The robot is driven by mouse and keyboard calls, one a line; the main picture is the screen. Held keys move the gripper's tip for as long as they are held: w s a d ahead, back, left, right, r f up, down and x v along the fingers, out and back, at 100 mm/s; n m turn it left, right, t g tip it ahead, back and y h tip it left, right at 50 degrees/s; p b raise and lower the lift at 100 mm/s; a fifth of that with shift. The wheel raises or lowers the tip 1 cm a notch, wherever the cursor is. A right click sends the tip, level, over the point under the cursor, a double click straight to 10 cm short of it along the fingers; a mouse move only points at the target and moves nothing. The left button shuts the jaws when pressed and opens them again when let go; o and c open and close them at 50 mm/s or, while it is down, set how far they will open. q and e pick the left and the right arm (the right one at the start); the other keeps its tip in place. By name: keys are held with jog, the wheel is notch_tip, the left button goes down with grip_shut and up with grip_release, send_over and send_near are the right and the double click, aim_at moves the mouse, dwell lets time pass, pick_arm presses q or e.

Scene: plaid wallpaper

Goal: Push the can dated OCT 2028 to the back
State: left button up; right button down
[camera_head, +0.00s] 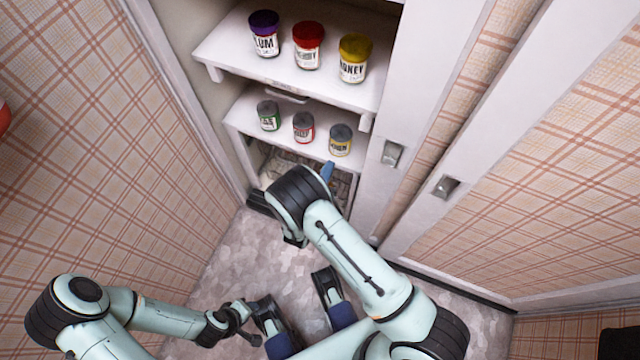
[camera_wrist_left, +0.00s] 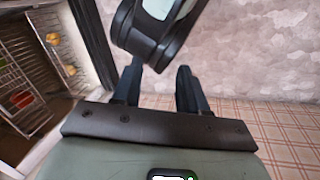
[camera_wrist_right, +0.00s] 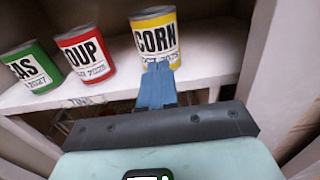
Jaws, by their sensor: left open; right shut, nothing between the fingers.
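Three cans stand upright along the front of the lower shelf (camera_head: 285,142): green PEAS (camera_head: 268,116), red SOUP (camera_head: 303,127) and yellow CORN (camera_head: 340,141). In the right wrist view the CORN can (camera_wrist_right: 155,30) is at the top middle, with SOUP (camera_wrist_right: 86,52) and PEAS (camera_wrist_right: 30,68) to its left. Small handwritten dates sit low on the labels; CORN's appears to end in 2028, but its month is unclear. My right gripper (camera_wrist_right: 157,82) is shut and empty, its blue tips in front of CORN's lower label; contact is unclear. My left gripper (camera_wrist_left: 160,82) is open and empty, low over the floor.
The upper shelf (camera_head: 225,50) holds PLUM (camera_head: 264,35), a red-lidded jar (camera_head: 307,48) and HONEY (camera_head: 354,58). A white post stands right of the cans. Bare shelf shows behind them. Wire racks (camera_wrist_left: 22,90) show at left in the left wrist view.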

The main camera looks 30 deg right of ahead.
aim_at(336, 151)
pick_arm(q)
jog(key=shift+w+a+f, duration=0.2)
jog(key=shift+w+f, duration=0.1)
jog(key=shift+w, duration=0.15)
pick_arm(e)
jog(key=shift+x, duration=1.85)
jog(key=shift+b+x, duration=0.55)
jog(key=shift+x, duration=1.4)
pick_arm(q)
jog(key=shift+w+a+f+t, duration=0.25)
jog(key=shift+w+f+t, duration=0.1)
jog(key=shift+w, duration=0.1)
pick_arm(e)
jog(key=shift+a, duration=0.15)
